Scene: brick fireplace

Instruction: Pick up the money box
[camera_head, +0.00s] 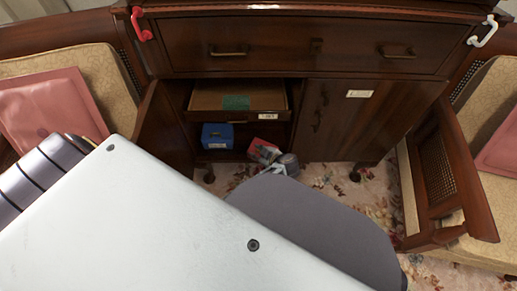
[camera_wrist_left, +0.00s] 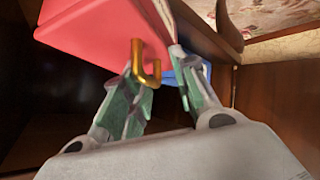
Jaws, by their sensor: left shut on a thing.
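A red money box (camera_head: 262,149) with a gold handle (camera_wrist_left: 138,58) is at the open lower compartment of the cabinet, in the middle of the head view. In the left wrist view the red money box (camera_wrist_left: 92,30) fills the upper left and looks tilted. My left gripper (camera_head: 268,158) is at the box, and in the left wrist view its fingers (camera_wrist_left: 157,62) are on either side of the gold handle, shut on it. The gripper partly hides the box in the head view. My right gripper is not in view.
A blue box (camera_head: 217,136) with a white label stands left of the red one in the compartment. An open drawer (camera_head: 238,98) with a green item inside hangs above. An open cabinet door (camera_head: 163,128) bounds the left. Armchairs stand on both sides.

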